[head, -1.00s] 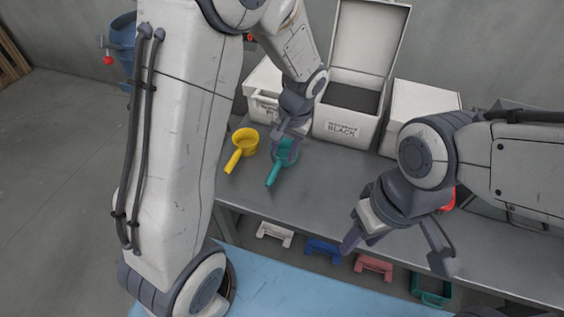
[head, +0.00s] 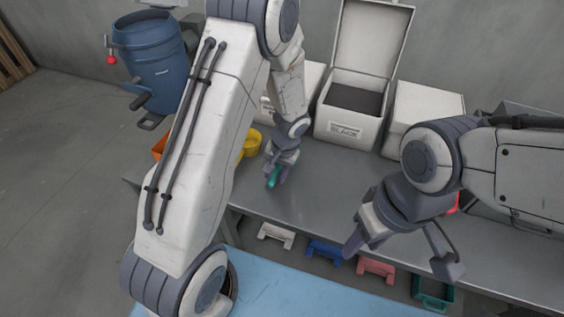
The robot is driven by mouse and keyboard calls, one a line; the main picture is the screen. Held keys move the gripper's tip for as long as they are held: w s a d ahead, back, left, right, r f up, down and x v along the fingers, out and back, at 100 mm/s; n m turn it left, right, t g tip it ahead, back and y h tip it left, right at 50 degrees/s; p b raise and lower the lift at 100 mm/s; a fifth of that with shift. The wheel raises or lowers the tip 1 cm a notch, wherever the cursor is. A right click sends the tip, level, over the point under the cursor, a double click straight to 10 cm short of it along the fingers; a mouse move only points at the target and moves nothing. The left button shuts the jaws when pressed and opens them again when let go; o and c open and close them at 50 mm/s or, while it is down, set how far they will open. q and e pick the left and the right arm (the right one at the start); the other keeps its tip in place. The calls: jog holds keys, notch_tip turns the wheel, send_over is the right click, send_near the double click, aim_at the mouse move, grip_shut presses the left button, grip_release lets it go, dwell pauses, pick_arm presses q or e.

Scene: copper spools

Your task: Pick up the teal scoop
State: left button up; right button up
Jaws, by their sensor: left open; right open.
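The teal scoop (head: 272,181) is on the grey bench, mostly hidden by my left gripper; only part of its handle shows. My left gripper (head: 279,175) is over the scoop's handle with its jaws open. Whether its fingers touch the handle cannot be told. My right gripper (head: 399,256) is open and empty, its fingers spread near the bench's front edge.
A yellow scoop (head: 251,143) lies left of the teal one, partly behind my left arm. An open white box (head: 345,128) labelled BLACK stands behind, with a white box (head: 425,118) beside it. A blue barrel (head: 152,62) stands at left. The middle of the bench (head: 325,185) is clear.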

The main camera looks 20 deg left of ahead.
pick_arm(q)
grip_shut()
jog(key=shift+r, duration=0.6)
notch_tip(320, 180, up, 3)
jog(key=shift+f, duration=0.1)
jog(key=d+r, duration=0.7)
jog(key=d, duration=0.4)
jog(key=shift+d+b, duration=0.35)
jog(key=shift+b, duration=0.05)
dwell(0.9)
